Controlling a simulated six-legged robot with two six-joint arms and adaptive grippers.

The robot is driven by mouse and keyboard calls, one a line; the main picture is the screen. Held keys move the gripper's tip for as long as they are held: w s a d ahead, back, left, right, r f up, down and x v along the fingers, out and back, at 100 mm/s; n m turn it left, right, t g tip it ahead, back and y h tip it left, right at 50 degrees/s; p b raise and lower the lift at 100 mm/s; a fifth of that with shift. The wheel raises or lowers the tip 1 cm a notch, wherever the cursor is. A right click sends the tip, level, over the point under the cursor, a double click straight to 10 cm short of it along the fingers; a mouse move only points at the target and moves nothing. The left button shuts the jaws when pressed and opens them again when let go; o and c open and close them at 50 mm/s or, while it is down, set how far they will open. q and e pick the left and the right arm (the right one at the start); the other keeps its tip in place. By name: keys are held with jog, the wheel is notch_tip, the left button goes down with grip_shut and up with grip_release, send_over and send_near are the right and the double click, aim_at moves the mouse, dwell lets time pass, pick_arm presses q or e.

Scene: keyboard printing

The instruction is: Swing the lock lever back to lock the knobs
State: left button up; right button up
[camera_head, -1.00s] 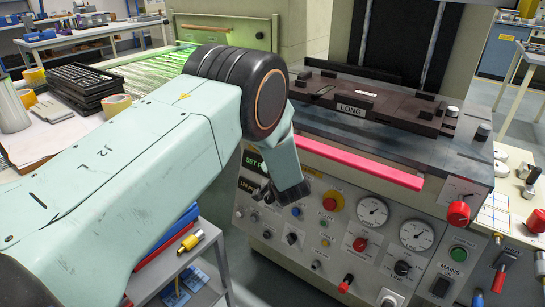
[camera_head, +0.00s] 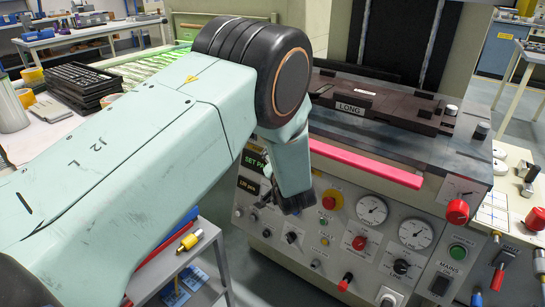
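The machine's control panel (camera_head: 335,240) carries a red knob (camera_head: 360,243) and a black knob (camera_head: 401,267) below two round gauges. A small red-tipped lever (camera_head: 345,282) sticks out low on the panel. A larger red knob (camera_head: 457,212) is at the panel's upper right corner, and a red handle (camera_head: 498,277) is at the right edge. I cannot tell which is the lock lever. My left arm crosses from the left; its dark end (camera_head: 297,203) hangs in front of the panel's left half. Its fingertips are not clearly distinguishable. My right gripper is not in view.
A pink bar (camera_head: 365,164) runs along the machine's front above the panel. A dark block marked LONG (camera_head: 352,108) lies on the machine's bed. A grey cart (camera_head: 215,255) stands at lower left. Black stacked trays (camera_head: 78,84) lie on the left table.

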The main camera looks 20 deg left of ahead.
pick_arm(q)
jog(key=shift+v, duration=1.45)
jog(key=s+d+f+n+g+h, duration=0.15)
jog(key=s+f+g+h, duration=0.4)
jog(key=s+f, duration=1.15)
jog(key=s+f+g+h, duration=0.1)
jog(key=s+g, duration=0.2)
jog(key=s, duration=1)
jog(key=s+d+f+g+h, duration=0.1)
jog(key=s+f+g, duration=0.1)
jog(key=s, duration=1.2)
jog(key=shift+s+d+n+g+h, duration=0.25)
jog(key=shift+d+n+g+h, duration=0.1)
jog(key=shift+g, duration=0.4)
jog(key=shift+f, duration=0.1)
